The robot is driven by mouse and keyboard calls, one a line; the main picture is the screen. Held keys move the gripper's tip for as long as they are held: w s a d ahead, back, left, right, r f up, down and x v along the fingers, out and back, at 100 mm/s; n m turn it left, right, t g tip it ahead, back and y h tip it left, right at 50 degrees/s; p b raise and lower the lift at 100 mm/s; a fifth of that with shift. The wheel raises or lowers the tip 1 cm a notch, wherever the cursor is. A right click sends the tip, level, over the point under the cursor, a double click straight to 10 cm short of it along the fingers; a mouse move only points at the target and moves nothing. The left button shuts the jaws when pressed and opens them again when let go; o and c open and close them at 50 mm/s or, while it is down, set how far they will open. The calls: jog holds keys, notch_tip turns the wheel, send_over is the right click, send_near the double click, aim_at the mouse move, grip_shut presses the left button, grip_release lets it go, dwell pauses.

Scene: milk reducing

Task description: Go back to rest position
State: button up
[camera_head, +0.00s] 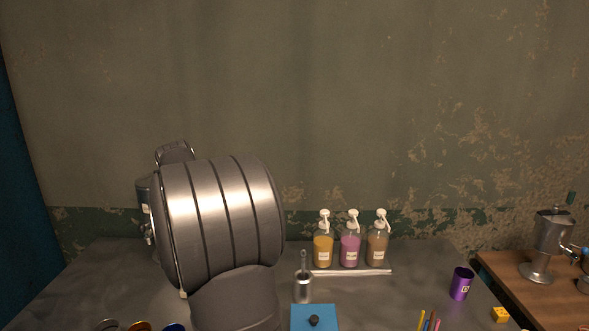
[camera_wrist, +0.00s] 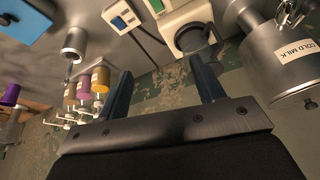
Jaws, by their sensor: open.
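My gripper (camera_wrist: 160,62) shows in the wrist view with its two dark fingers spread apart. Nothing is seen between them; the wall and a white appliance lie beyond. A metal container labelled "COLD MILK" (camera_wrist: 270,62) is at the upper right of the wrist view, apart from the fingers. In the head view my arm fills the left foreground, and my gripper is not visible there. A metal vessel with a tap (camera_head: 144,208) is partly hidden behind my arm.
Yellow (camera_head: 323,251), pink (camera_head: 350,251) and brown (camera_head: 377,251) pump bottles stand at the back. A metal cup (camera_head: 304,290), a blue box (camera_head: 300,318) and a purple cup (camera_head: 461,284) are nearer. A grinder (camera_head: 551,234) stands on a wooden table (camera_head: 500,266) at right.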

jog(key=w+d+m+h, duration=0.1)
jog(key=w+d+m, duration=0.2)
jog(key=d, duration=1.4)
jog(key=shift+w+d, duration=0.4)
jog(key=shift+w, duration=0.6)
